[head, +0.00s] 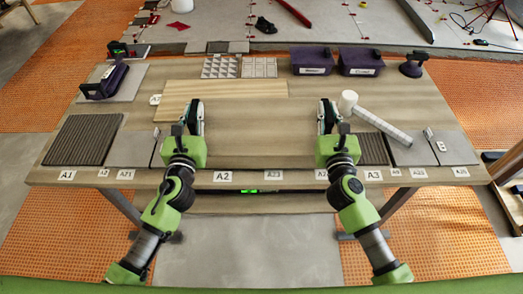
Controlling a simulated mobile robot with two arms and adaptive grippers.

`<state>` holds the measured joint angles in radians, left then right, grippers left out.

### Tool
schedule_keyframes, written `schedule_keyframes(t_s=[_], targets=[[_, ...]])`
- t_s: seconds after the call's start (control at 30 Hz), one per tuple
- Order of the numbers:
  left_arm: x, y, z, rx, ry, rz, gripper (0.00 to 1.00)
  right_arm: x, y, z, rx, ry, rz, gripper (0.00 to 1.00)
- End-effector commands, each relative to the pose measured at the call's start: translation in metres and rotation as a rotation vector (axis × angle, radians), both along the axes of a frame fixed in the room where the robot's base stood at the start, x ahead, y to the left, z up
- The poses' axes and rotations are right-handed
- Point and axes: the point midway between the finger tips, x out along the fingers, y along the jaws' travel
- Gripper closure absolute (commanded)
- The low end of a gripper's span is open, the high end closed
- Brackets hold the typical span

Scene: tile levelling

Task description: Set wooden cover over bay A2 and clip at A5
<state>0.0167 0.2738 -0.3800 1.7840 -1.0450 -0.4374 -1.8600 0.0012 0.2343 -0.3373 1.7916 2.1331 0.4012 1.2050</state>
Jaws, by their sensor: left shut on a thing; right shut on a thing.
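My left gripper (195,112) and my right gripper (328,112) are both shut, one at each side of a wooden cover (262,135). The cover spans between them over the middle of the bench, behind the A2 label (223,177). Its grain is close to the bench top, so its outline is faint. I cannot tell whether it rests on the bench or hangs just above it. It hides what lies below. A paler wood panel (235,89) lies behind it, with a partly hidden label (155,99) at its left. I cannot make out the A5 clip.
A grooved dark tile (83,139) lies at left by A1, grey tiles (453,148) at right. Purple boxes (312,60), a suction cup (413,65) and a purple-handled lifter (105,82) stand at the back.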

Motion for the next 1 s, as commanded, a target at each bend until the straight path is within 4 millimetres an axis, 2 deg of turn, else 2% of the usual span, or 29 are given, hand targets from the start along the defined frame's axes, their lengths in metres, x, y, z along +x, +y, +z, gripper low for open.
schedule_keyframes(t_s=[0.47, 1.0], targets=[[0.000, -0.001, -0.003, 0.000, -0.004, -0.002, 1.00, 0.000, 0.001, -0.003, 0.001, -0.004, 0.003, 1.00], [0.000, -0.001, -0.031, 0.000, -0.004, -0.003, 1.00, 0.000, 0.001, -0.032, 0.001, -0.004, 0.003, 1.00]])
